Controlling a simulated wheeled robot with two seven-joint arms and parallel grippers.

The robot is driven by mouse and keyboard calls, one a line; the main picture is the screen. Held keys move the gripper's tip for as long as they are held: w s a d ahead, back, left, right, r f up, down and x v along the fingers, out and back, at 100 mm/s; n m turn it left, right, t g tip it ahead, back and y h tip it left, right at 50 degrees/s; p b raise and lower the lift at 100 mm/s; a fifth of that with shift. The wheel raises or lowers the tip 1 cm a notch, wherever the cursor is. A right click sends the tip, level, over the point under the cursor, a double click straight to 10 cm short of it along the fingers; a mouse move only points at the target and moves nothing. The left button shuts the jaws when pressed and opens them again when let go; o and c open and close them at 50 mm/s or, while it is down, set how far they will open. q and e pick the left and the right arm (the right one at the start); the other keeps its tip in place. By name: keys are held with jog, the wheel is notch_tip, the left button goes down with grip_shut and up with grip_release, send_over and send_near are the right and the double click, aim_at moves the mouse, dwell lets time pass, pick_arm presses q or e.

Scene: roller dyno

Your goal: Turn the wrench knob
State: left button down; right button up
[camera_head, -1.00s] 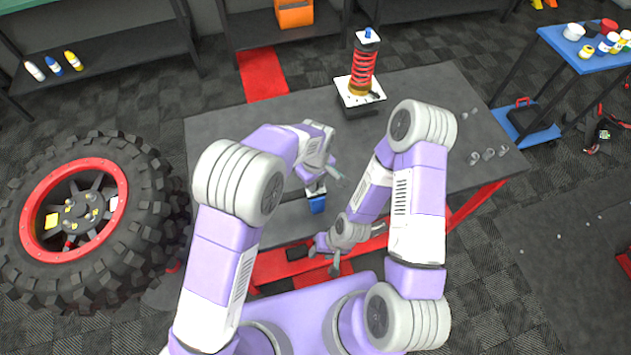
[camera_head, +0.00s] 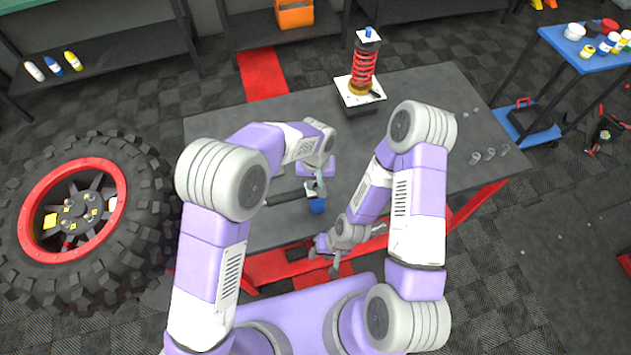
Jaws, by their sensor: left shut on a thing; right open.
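The wrench lies over the dark tabletop near its front edge. A dark shaft (camera_head: 285,198) reaches left from a blue part (camera_head: 317,206), which I take to be its knob. My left gripper (camera_head: 318,187) is directly above the blue part, pointing down, and is shut on the wrench by its knob end. Its fingers hide part of the contact. My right gripper (camera_head: 333,267) is open and empty, low in front of the table's front edge, apart from the wrench.
A red coil spring on a white-plated stand (camera_head: 363,70) stands at the table's back. Several small clear cups (camera_head: 490,153) sit at the right of the dark tabletop (camera_head: 225,135). A large tyre with a red rim (camera_head: 75,210) stands left. A blue side table (camera_head: 585,55) is at back right.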

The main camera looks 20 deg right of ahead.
aim_at(316, 185)
pick_arm(q)
jog(key=shift+m, duration=0.5)
jog(key=c, duration=1)
grip_release()
jog(key=shift+r, duration=0.1)
notch_tip(316, 185, up, 8)
jog(key=shift+f+p, duration=0.25)
jog(key=shift+p, duration=0.1)
